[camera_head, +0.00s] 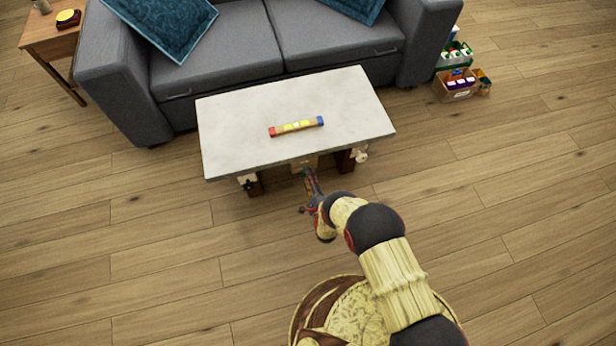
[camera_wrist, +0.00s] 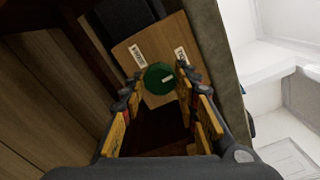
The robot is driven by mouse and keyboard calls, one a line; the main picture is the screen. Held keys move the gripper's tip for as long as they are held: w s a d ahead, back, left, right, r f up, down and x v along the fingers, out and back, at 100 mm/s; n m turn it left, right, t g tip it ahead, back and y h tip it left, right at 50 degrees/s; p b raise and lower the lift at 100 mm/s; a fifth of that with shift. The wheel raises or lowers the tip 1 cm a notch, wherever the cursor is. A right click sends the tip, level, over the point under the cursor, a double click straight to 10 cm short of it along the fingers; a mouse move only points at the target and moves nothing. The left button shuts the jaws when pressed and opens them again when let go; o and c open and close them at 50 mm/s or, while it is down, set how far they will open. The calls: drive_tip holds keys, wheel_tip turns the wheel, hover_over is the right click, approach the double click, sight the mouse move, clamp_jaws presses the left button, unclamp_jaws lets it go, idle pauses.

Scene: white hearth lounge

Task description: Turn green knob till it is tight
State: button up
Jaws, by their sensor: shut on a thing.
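The green knob (camera_wrist: 160,78) is round with a small white mark on its face. It sits on a light wooden panel (camera_wrist: 150,42) in the wrist view. Two white labels with dark lettering flank it, one at upper left (camera_wrist: 137,55) and one at right (camera_wrist: 182,57); the lettering is too small to read. My gripper (camera_wrist: 160,88) has a fingertip at each side of the knob and is shut on it. In the head view my gripper (camera_head: 307,173) reaches the front underside of the white-topped table, and the knob is too small to make out clearly.
The white-topped table (camera_head: 235,120) overhangs the panel, its edge close beside my gripper. A coloured bar (camera_head: 297,127) lies on top. A grey sofa (camera_head: 240,55) stands behind. Boxes of bottles (camera_head: 457,85) are at the right. The wooden floor (camera_head: 490,220) is clear around my base.

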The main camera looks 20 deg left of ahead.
drive_tip(key=shift+m, duration=0.4)
drive_tip(key=o, duration=1)
drive_tip(key=shift+o, duration=0.8)
drive_tip(key=v, duration=1.2)
